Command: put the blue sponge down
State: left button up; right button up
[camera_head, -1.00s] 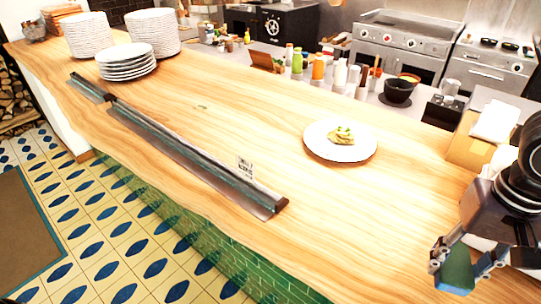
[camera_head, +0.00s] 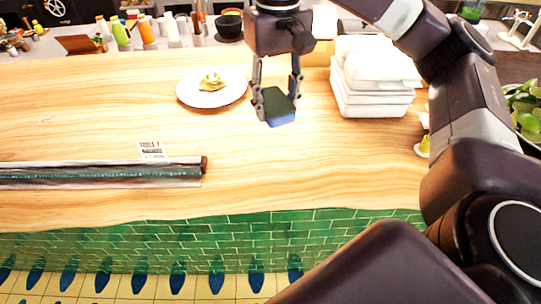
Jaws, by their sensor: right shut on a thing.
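The blue sponge (camera_head: 281,117) has a dark green top face and a blue side. My right gripper (camera_head: 276,98) points down over the wooden counter (camera_head: 330,160) and is shut on the sponge, with one finger on each side. The sponge seems to hang above the counter, but I cannot tell how large the gap is. It is to the right of the plate of food. My left gripper is not in view.
A white plate with food (camera_head: 226,91) stands left of the gripper. A ticket rail (camera_head: 100,174) with a ticket lies at left. Bare counter lies in front, down to its edge above green tiles.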

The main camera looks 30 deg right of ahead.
notch_tip(320, 180, down, 4)
jog(key=shift+a+r+b, duration=0.15)
jog(key=shift+b, duration=0.15)
jog(key=p, duration=0.2)
send_over(274, 163)
notch_tip(274, 163, down, 6)
notch_tip(274, 163, down, 5)
jog(key=shift+r+p, duration=0.2)
jog(key=shift+p, duration=0.15)
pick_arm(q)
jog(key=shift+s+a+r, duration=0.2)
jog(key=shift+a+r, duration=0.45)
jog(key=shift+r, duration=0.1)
pick_arm(e)
jog(key=shift+f+b, duration=0.3)
jog(key=shift+b, duration=0.05)
jog(key=o, duration=0.8)
jog(key=shift+r, duration=0.1)
jog(key=shift+c, duration=0.2)
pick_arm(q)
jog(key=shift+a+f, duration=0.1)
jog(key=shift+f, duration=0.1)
